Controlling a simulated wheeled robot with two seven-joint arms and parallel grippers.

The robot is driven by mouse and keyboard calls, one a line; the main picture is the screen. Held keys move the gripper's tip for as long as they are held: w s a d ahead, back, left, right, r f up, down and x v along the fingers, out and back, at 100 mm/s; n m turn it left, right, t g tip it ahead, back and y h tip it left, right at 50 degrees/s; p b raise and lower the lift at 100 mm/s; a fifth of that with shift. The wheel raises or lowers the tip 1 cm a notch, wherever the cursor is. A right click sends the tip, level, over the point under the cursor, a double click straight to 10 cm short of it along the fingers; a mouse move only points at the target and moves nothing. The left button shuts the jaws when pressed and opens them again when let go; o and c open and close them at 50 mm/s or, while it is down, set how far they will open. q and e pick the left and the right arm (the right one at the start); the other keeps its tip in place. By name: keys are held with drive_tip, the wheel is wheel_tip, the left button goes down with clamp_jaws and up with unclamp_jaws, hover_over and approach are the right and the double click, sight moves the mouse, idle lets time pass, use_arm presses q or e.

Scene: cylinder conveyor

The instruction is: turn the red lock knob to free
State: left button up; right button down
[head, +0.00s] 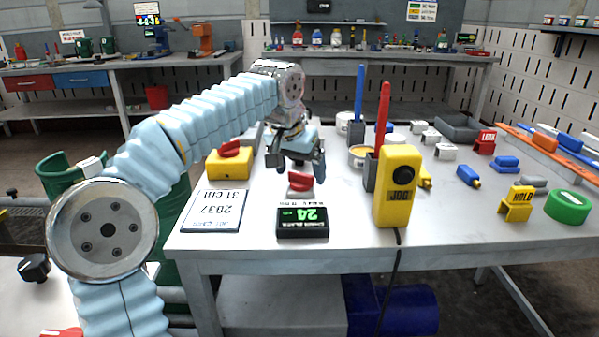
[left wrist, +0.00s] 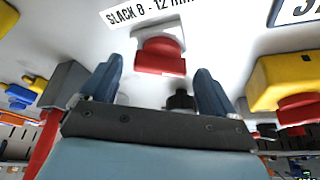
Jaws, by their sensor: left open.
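A red knob (head: 299,182) on a small whitish base stands on the table behind the black display. In the left wrist view this red knob (left wrist: 160,58) lies ahead, between the lines of my two fingers. A second red knob (head: 231,149) sits on a yellow box (head: 229,165) to the left; that box (left wrist: 285,82) is at the right in the wrist view. I cannot tell from labels which is the lock knob. My left gripper (head: 296,164) is open and empty, pointing down just above and behind the nearer knob, apparently not touching it. My right gripper is not in view.
A black display (head: 302,222) reading 24 and a white card (head: 214,211) lie at the front edge. A yellow JOG box (head: 398,188) with a cable and upright red and blue posts stand to the right. A small black knob (left wrist: 181,100) shows between my fingers.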

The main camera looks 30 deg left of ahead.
use_arm(q)
drive_tip(key=shift+w+f, duration=0.1)
drive_tip(key=shift+f, duration=0.1)
drive_tip(key=shift+c, duration=0.3)
drive_tip(key=c, duration=1)
